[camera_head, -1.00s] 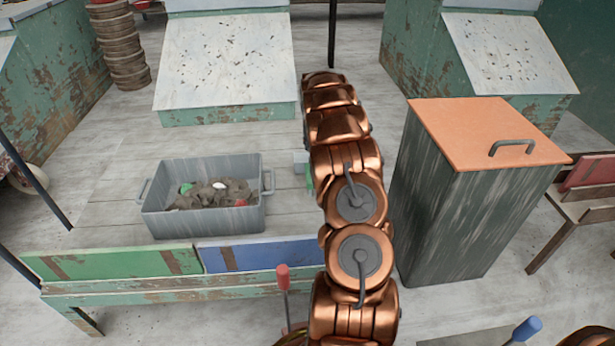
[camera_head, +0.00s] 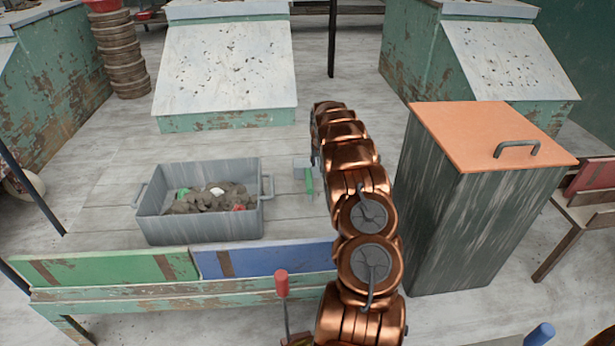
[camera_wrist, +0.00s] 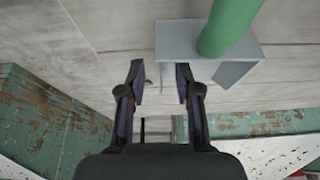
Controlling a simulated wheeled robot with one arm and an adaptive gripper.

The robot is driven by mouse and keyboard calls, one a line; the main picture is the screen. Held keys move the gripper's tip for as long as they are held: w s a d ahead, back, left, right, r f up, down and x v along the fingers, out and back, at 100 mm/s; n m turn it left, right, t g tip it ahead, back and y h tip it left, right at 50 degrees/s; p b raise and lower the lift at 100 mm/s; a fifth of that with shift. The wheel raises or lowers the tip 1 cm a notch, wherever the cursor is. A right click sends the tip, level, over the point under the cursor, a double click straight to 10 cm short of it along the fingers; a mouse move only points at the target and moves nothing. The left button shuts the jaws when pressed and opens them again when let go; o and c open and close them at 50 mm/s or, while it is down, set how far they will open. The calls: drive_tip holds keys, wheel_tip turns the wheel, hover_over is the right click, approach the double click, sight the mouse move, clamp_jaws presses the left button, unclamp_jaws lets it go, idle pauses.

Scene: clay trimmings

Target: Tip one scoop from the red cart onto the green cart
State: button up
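In the head view my arm hides the gripper. A grey bin (camera_head: 200,229) holds clay trimmings (camera_head: 210,198). I cannot clearly make out the red or green cart.
The worktable has a green panel (camera_head: 115,269) and a blue panel (camera_head: 265,259) along its front. A red-tipped post (camera_head: 281,284) stands before it. A tall dark box with an orange lid (camera_head: 490,130) stands close right of my arm. Boards between bin and scoop are clear.

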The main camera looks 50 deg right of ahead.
drive_tip(key=shift+b+x, duration=0.3)
drive_tip(key=shift+x, duration=1.1)
drive_tip(key=shift+r, duration=0.1)
clamp_jaws()
